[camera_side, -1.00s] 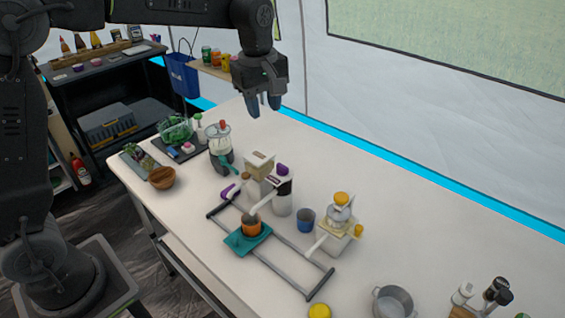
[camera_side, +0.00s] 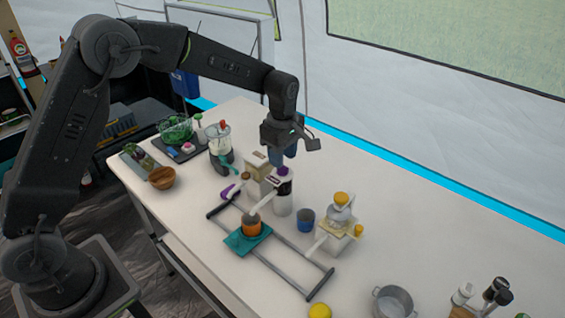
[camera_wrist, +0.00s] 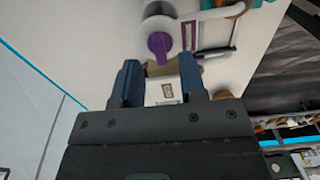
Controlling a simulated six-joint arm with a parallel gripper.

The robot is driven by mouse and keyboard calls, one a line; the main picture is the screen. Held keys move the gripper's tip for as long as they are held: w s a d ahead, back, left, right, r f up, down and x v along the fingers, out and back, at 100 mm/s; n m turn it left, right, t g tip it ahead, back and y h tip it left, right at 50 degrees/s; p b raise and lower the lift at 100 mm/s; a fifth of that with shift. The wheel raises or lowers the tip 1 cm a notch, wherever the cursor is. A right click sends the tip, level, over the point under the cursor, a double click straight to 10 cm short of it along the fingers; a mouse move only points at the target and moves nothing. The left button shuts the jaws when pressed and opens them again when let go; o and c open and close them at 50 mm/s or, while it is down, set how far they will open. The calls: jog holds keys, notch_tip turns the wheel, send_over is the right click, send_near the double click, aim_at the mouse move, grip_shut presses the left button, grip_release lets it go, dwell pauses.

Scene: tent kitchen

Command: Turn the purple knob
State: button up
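The purple knob (camera_side: 283,171) sits on top of a white appliance with a dark band (camera_side: 283,200) in the middle of the table. In the wrist view the knob (camera_wrist: 158,43) shows just beyond the fingertips, roughly centred between them. My gripper (camera_side: 284,158) points down just above the knob in the side view. Its two blue fingers are apart in the wrist view (camera_wrist: 159,78), with nothing held. The fingertips hide part of the knob's surroundings in the side view, and I cannot tell whether they touch it.
A beige box-shaped appliance (camera_side: 256,168) stands close left of the knob. A blue cup (camera_side: 306,220) and a yellow-topped juicer (camera_side: 341,210) stand to the right. The table's back right is clear.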

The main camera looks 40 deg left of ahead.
jog(key=shift+f, duration=1.4)
jog(key=shift+c, duration=0.2)
grip_shut()
